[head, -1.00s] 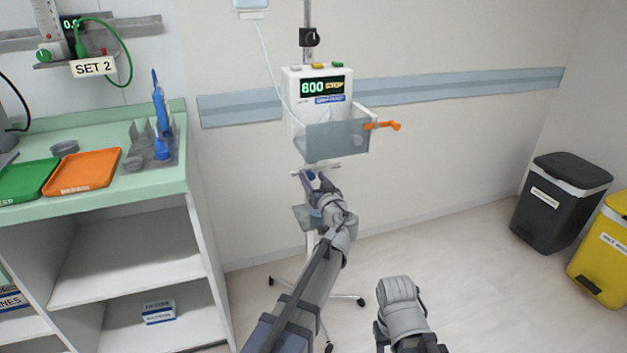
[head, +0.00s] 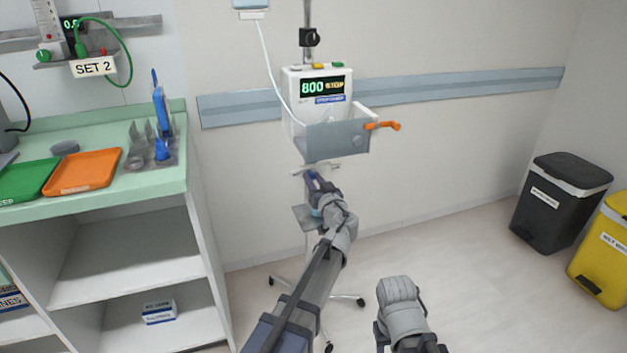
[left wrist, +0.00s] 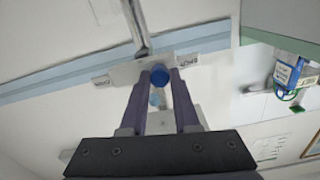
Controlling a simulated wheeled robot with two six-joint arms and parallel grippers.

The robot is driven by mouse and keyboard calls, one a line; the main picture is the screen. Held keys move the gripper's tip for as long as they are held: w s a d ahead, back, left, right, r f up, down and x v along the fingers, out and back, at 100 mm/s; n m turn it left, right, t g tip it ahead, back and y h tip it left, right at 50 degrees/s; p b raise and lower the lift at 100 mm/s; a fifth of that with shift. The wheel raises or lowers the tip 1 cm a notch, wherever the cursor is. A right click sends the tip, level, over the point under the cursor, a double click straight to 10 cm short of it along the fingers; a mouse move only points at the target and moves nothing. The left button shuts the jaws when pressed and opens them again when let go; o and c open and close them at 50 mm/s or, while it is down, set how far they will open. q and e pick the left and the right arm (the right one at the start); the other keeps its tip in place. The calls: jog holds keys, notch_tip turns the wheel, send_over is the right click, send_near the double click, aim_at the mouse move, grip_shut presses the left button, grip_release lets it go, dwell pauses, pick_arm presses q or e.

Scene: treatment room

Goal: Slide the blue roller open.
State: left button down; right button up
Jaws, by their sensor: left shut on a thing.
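The blue roller (left wrist: 160,76) sits on a pale plate (left wrist: 122,73) with a small label at each end, in the left wrist view. My left gripper (left wrist: 161,77) is shut on the roller, one finger on each side of it. In the head view my left gripper (head: 312,176) is at the plate, below the pump's clear bin, and the roller is mostly hidden by the fingers. The labels are too small to read. Of my right arm only a grey link shows at the lower middle; its gripper is out of view.
The pump (head: 322,88) shows 800 and hangs on a wheeled stand, with a clear grey bin (head: 335,138) and an orange handle (head: 382,125). A green counter (head: 90,195) with trays stands left. Black (head: 560,200) and yellow (head: 605,250) bins stand right. Floor between is clear.

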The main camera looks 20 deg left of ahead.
dwell(0.8)
pick_arm(q)
jog(key=shift+w+d, duration=0.5)
jog(key=shift+d, duration=0.25)
jog(key=shift+w+d, duration=0.5)
jog(key=shift+d, duration=0.25)
jog(key=shift+w+d, duration=0.5)
jog(key=shift+d, duration=0.25)
jog(key=c, duration=0.6)
grip_release()
jog(key=shift+d, duration=0.1)
jog(key=shift+c, duration=0.2)
jog(key=v, duration=0.7)
jog(key=shift+s+d, duration=0.25)
jog(key=shift+s, duration=0.1)
